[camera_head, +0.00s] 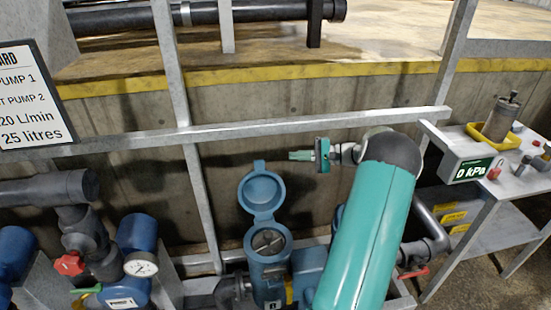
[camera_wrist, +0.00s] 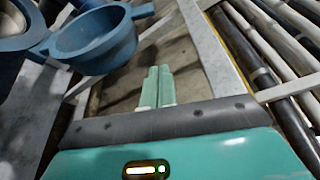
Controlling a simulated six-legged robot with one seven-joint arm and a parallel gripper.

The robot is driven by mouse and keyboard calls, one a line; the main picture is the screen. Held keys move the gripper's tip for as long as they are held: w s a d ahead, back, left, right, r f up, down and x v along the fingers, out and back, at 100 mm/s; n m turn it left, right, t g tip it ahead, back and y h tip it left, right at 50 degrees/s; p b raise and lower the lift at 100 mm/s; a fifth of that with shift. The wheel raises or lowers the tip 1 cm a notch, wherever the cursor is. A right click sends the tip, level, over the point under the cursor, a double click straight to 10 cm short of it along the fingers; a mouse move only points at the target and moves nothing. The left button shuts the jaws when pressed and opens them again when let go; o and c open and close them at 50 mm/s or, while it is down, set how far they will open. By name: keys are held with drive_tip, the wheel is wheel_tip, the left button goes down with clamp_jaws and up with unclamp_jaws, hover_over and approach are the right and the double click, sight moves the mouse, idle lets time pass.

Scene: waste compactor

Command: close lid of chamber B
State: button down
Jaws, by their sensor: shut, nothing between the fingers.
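A blue chamber (camera_head: 270,268) stands in the lower middle of the head view, its round top uncovered and a metallic insert showing inside. Its blue lid (camera_head: 279,207) stands open, swung up behind the opening, with its hollow inside facing the head camera. In the wrist view the lid (camera_wrist: 100,55) is left of the shut fingers (camera_wrist: 155,88), with no contact visible. The chamber's opening (camera_wrist: 10,25) is cut by the left edge.
A grey metal railing (camera_head: 240,130) runs behind the chamber, before a concrete wall. A blue pump with a gauge (camera_head: 141,264) and a red valve handle (camera_head: 68,263) stand left.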

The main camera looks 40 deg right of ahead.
sight(271, 170)
drive_tip(key=w+a, duration=0.1)
drive_tip(key=a, duration=0.1)
drive_tip(key=w+a, duration=0.2)
drive_tip(key=a, duration=0.1)
drive_tip(key=w+a, duration=0.1)
drive_tip(key=a, duration=0.1)
drive_tip(key=shift+w+a+r, duration=0.2)
drive_tip(key=shift+w+a, duration=0.05)
drive_tip(key=shift+w, duration=0.1)
drive_tip(key=shift+a, duration=0.25)
drive_tip(key=shift+s+r, duration=0.1)
drive_tip(key=shift+s, duration=0.15)
drive_tip(key=shift+w, duration=0.15)
